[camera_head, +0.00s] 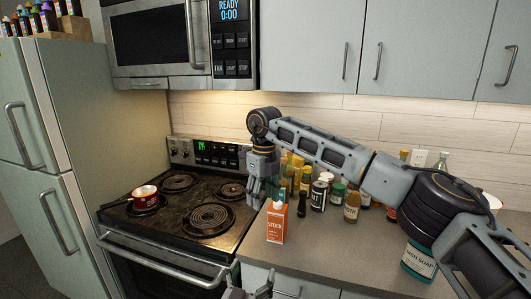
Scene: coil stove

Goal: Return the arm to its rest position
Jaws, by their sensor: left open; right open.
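My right arm reaches in from the right across the counter. Its gripper (256,200) points down at the right edge of the stove, beside the bottles, open with nothing seen between its fingers. My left gripper (249,286) shows only in part at the bottom edge, in front of the counter; it is open and looks empty. The coil stove (168,221) has a small red pot (144,194) on its left side, with its handle toward the left.
An orange-and-white carton (277,222) stands at the counter's front left. Several bottles and jars (352,206) crowd behind it, close under my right arm. A soap container (418,262) stands at right. A microwave (180,45) and cabinets (420,45) hang above; a fridge (85,130) stands left.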

